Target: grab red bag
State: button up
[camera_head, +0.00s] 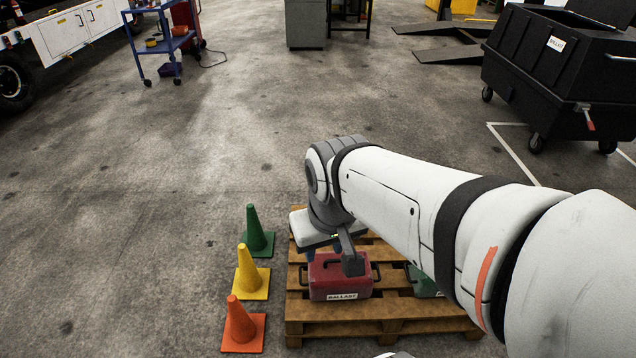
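The red bag (340,283), a box-like case with a dark handle and a white "BALLAST" label, sits on a wooden pallet (390,312). My gripper (349,262) is at the top of the red bag, and a dark grey finger overlaps the bag's upper middle. The other finger is not clearly seen, so I cannot tell whether the gripper is closed on the bag or its handle. My arm reaches in from the right and hides part of the pallet.
A green bag (424,284) on the pallet is partly hidden by my arm. Green (256,232), yellow (249,275) and orange (241,328) cones line the pallet's left side. A black ballast bin (545,75) stands at upper right.

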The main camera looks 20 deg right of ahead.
aim_at(327, 281)
jog(key=z, duration=0.35)
jog(key=i, duration=0.8)
jog(key=z, duration=0.2)
jog(key=k, duration=0.95)
jog(key=z, duration=0.15)
jog(key=i, duration=0.95)
jog(key=u, duration=0.05)
